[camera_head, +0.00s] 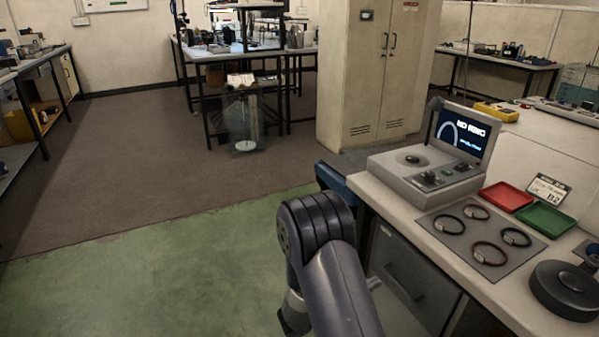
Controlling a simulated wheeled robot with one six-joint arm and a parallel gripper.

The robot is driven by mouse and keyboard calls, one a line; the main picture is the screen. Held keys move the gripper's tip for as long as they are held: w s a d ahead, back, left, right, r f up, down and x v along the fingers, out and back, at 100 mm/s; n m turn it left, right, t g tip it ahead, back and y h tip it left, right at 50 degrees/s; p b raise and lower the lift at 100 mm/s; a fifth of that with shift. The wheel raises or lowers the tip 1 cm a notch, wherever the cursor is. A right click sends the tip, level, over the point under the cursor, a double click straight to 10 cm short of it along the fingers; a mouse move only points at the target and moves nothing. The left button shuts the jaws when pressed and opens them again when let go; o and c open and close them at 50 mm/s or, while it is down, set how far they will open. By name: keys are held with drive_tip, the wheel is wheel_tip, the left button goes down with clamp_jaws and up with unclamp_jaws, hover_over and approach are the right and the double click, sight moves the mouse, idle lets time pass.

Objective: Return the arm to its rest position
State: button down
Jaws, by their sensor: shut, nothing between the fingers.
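My arm rises from the bottom edge in the head view, with a dark, rounded joint at its top. The arm stands over the green floor, just left of the workbench (462,243). A lower part of the arm shows behind the forearm, close to the bottom edge. My gripper is not visible, so its place and what lies by it are hidden.
A tester with a lit screen (464,133), a red tray (506,196), a green tray (545,219) and several rings on a grey mat (446,240) occupy the bench. A dark round device (566,288) stands nearer. A cabinet (362,75) stands behind. Floor (140,270) at left is clear.

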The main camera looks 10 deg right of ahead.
sight(419, 261)
drive_tip(key=shift+d, duration=0.1)
drive_tip(key=x, duration=1.3)
drive_tip(key=shift+w+d+b, duration=0.15)
drive_tip(key=shift+d+b, duration=0.15)
drive_tip(key=shift+d, duration=0.05)
